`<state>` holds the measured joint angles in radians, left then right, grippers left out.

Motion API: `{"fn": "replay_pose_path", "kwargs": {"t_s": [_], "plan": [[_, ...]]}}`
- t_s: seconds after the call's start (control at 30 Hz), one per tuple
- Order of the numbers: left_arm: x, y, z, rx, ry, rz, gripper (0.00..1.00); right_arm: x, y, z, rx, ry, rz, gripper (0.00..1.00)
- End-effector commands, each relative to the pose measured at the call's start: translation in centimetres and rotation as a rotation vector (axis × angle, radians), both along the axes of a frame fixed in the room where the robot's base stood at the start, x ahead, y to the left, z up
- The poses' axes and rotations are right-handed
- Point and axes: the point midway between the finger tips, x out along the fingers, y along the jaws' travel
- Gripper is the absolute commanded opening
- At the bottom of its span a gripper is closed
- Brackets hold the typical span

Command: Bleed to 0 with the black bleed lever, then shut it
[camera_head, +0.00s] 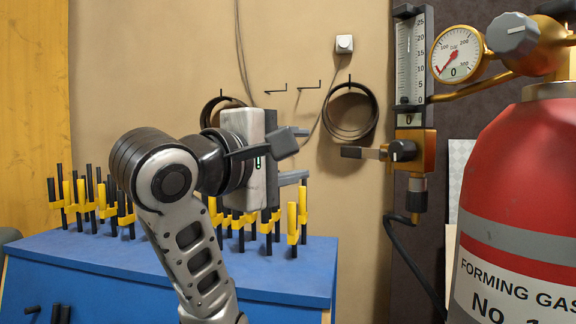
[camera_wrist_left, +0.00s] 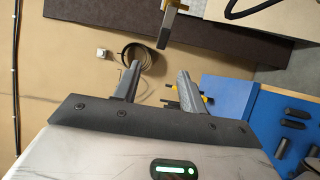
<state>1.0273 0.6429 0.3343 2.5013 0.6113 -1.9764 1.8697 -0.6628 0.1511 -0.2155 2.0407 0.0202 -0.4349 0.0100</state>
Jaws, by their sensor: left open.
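The black bleed lever (camera_head: 352,152) sticks out level to the left from a brass valve body (camera_head: 428,150) with a dark round knob. In the left wrist view the lever tip (camera_wrist_left: 166,28) shows at the top. My left gripper (camera_head: 302,155) is open and empty, left of the lever and apart from it. Its two fingers also show in the left wrist view (camera_wrist_left: 160,78), with the lever beyond the fingertips. The round gauge (camera_head: 458,53) has a red needle at the lower left and a 0 on its face. My right gripper is not in view.
A sight tube (camera_head: 410,60) stands above the valve. A red gas cylinder (camera_head: 530,170) with a grey knob fills the right. A blue bench (camera_head: 290,265) holds several yellow and black pegs. Coiled cable (camera_head: 350,110) hangs on the wall behind. A black hose drops below the valve.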

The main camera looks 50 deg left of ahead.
Motion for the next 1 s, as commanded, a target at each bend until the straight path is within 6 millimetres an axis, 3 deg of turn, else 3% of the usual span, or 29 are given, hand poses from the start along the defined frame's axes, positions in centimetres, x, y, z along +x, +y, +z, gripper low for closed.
{"fn": "replay_pose_path", "kwargs": {"t_s": [0.37,1.0], "plan": [[-1.02,-0.17,-0.49,-0.01,0.019,0.004,0.42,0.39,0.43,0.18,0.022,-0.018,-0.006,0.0],[-0.81,-0.26,-0.61,-0.007,0.024,0.0,0.42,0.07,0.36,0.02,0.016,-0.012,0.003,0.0]]}}
